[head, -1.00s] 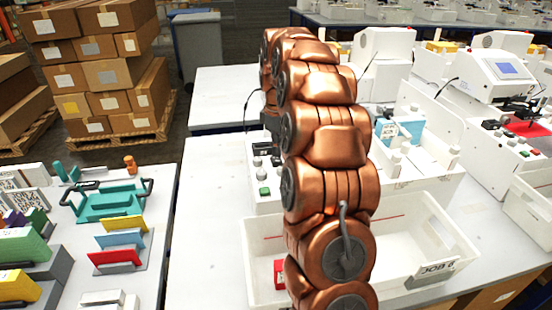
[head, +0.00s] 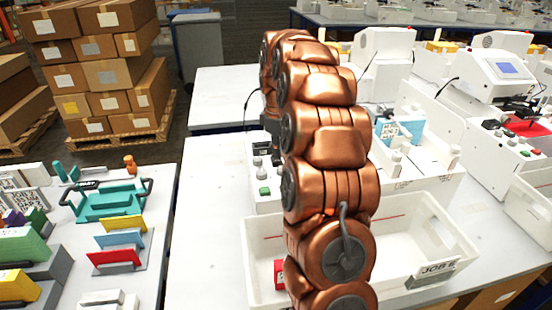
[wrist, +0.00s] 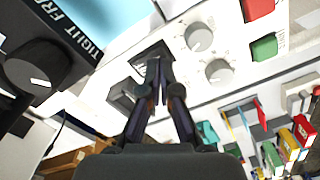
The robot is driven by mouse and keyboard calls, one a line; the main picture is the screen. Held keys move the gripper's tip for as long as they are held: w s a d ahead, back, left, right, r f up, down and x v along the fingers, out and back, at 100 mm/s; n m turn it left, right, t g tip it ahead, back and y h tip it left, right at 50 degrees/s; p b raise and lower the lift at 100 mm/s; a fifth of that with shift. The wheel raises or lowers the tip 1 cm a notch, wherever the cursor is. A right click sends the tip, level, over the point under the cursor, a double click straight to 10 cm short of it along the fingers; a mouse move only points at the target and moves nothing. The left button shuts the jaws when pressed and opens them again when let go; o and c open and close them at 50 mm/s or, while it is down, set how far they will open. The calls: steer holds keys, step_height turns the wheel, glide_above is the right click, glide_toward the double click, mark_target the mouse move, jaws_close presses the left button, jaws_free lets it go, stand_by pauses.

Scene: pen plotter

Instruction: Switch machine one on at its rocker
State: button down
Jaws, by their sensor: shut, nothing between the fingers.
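Machine one's white control panel (head: 268,178) shows just left of my arm in the head view. In the wrist view the panel (wrist: 245,68) carries two grey knobs (wrist: 209,55), a red button (wrist: 257,8) and a green button (wrist: 264,47). A black rocker-like switch (wrist: 122,98) sits in the panel beside the fingers, and a second dark recess lies partly behind them. My gripper (wrist: 157,70) is shut and empty, its fingertips over the dark fittings. I cannot tell whether they touch.
A black knob (wrist: 35,66) beside a "TIGHT" label is close on the left in the wrist view. A white bin (head: 405,238) marked JOB 6 stands in front of the machine. A side table (head: 130,255) with coloured plates is at the left.

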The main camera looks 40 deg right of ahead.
mark_target(277, 161)
steer(key=shift+f+b, duration=0.35)
steer(key=shift+f, duration=0.45)
stand_by(0.5)
steer(key=shift+r, duration=0.15)
steer(key=shift+r+p, duration=1.2)
steer(key=shift+r, duration=2.2)
